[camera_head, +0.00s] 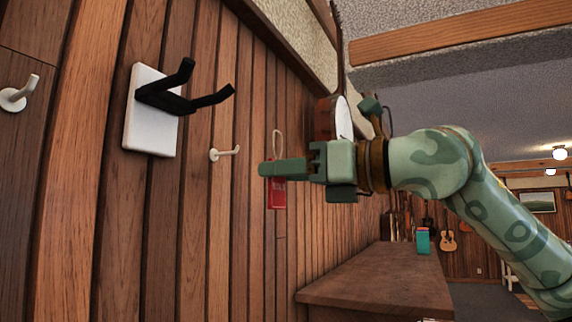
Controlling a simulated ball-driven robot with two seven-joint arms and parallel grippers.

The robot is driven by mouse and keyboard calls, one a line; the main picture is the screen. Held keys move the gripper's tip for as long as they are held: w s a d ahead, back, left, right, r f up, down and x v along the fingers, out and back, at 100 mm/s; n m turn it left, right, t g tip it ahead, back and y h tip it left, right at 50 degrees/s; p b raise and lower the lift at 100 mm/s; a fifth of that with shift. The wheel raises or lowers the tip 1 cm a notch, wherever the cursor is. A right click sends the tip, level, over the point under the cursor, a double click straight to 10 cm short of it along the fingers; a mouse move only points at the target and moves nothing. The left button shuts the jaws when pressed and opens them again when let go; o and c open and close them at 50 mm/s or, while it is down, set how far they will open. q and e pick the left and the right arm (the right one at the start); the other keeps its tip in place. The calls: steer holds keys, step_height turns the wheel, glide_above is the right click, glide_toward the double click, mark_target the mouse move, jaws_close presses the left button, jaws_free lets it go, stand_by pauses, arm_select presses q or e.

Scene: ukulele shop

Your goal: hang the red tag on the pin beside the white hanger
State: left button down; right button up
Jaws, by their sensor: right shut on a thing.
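The red tag (277,196) hangs from my right gripper (268,169), which is shut on it. The tag's pale string loop (278,143) stands up above the fingers. The white hanger (151,128) is a white plate with two black prongs on the wood wall at the left. A white pin (224,153) sticks out of the wall just right of the white hanger, bare. My gripper and the tag are to the right of this pin, apart from it. Part of the tag is hidden behind the fingers. My left gripper is not in view.
Another white pin (18,93) is on the wall at the far left, left of the hanger. A brown counter (385,283) stands below at the right, with a teal box (422,240) on it. A round instrument (334,118) hangs behind my gripper. Guitars (448,241) hang on the back wall.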

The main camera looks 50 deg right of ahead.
steer(key=x, duration=0.2)
steer(key=f+p+x, duration=0.1)
steer(key=x, duration=0.2)
steer(key=p+x, duration=0.1)
steer(key=x, duration=0.2)
steer(key=shift+w+a+f, duration=0.1)
steer(key=shift+f, duration=0.25)
steer(key=shift+w+f+b, duration=0.1)
steer(key=shift+w+b, duration=0.1)
steer(key=shift+b, duration=0.3)
steer(key=o, duration=1.2)
